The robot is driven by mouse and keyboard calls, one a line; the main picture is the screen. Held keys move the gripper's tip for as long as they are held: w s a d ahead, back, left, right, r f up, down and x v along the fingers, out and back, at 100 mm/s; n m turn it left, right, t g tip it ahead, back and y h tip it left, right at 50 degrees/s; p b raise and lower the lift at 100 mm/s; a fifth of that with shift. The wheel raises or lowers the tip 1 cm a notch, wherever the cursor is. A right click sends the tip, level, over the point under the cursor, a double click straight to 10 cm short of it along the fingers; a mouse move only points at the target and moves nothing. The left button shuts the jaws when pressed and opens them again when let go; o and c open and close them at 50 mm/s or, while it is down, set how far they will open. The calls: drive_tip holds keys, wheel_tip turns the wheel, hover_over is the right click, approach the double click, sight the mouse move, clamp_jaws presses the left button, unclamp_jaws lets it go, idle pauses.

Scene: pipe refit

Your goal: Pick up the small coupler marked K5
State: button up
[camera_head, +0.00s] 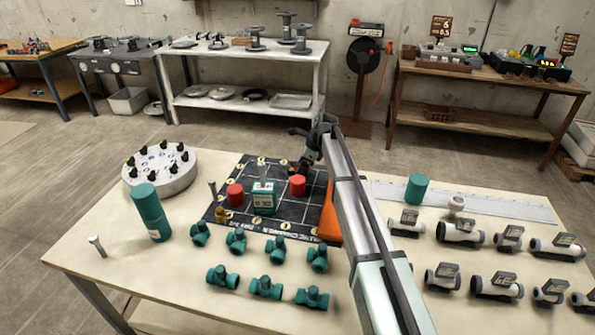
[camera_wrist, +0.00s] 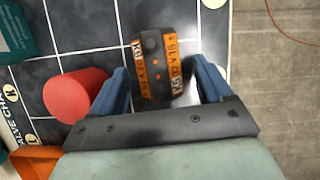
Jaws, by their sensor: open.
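In the wrist view, a small black and orange coupler (camera_wrist: 156,72) lies on the dark gridded mat (camera_wrist: 95,22). Its right label reads K5; the left label is hard to read, and I cannot tell whether this is one piece or two side by side. My gripper (camera_wrist: 159,68) is open, with one blue finger on each side of the coupler and gaps showing between. In the head view my gripper (camera_head: 304,163) is low over the mat's far right part, where the arm partly hides it and the coupler cannot be made out.
A red cylinder (camera_wrist: 76,95) stands close left of my left finger. Another red cylinder (camera_head: 235,195) and a teal block (camera_head: 263,198) stand on the mat. An orange piece (camera_head: 329,215) lies by the arm. Teal valves (camera_head: 236,241) and grey valves (camera_head: 460,232) fill the table's front.

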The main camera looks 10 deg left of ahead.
drive_tip(key=c, duration=1.1)
drive_tip(key=shift+c, duration=0.2)
drive_tip(key=shift+r, duration=0.1)
